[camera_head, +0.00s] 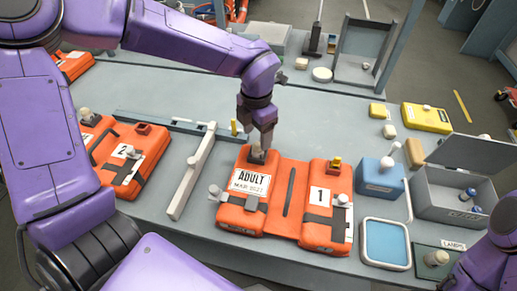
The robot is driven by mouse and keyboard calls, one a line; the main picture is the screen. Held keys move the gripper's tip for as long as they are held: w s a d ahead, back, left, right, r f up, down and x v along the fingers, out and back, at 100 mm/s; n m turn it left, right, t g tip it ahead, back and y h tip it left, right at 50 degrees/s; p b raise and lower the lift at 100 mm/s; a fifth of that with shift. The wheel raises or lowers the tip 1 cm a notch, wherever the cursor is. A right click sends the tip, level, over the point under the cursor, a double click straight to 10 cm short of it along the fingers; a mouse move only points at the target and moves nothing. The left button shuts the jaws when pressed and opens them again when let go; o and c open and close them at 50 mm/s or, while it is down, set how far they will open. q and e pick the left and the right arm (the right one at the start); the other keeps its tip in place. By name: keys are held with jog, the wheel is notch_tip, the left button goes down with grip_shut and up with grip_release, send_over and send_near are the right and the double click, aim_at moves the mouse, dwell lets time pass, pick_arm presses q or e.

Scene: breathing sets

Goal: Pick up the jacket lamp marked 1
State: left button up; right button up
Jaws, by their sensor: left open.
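An orange life jacket (285,222) lies on the table, its right panel marked 1 (320,195) and its left panel labelled ADULT (250,183). A small pale knob-like piece (257,156) stands at the top of the left panel. A similar pale piece (341,201) sits on the right panel, below a yellow piece (335,164). I cannot tell for sure which is the lamp. My left gripper (261,148) is open and points down at the top of the left panel, right at the pale piece; its fingers partly hide it. My right gripper is out of view.
A jacket marked 2 (125,165) lies left, past a pale bar (194,172). To the right are a blue box (379,178), a blue tray (386,243), an open grey case (450,203) and a LAMPS plate (450,247) bearing a pale piece.

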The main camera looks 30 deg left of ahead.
aim_at(258, 143)
pick_arm(q)
jog(key=f, duration=0.2)
jog(key=f+p, duration=0.1)
jog(key=f, duration=0.1)
jog(key=shift+s+d+f, duration=0.15)
jog(key=shift+s+f, duration=0.05)
jog(key=shift+f, duration=0.2)
jog(key=c, duration=1.2)
jog(key=shift+o, duration=0.2)
jog(key=shift+r, duration=0.1)
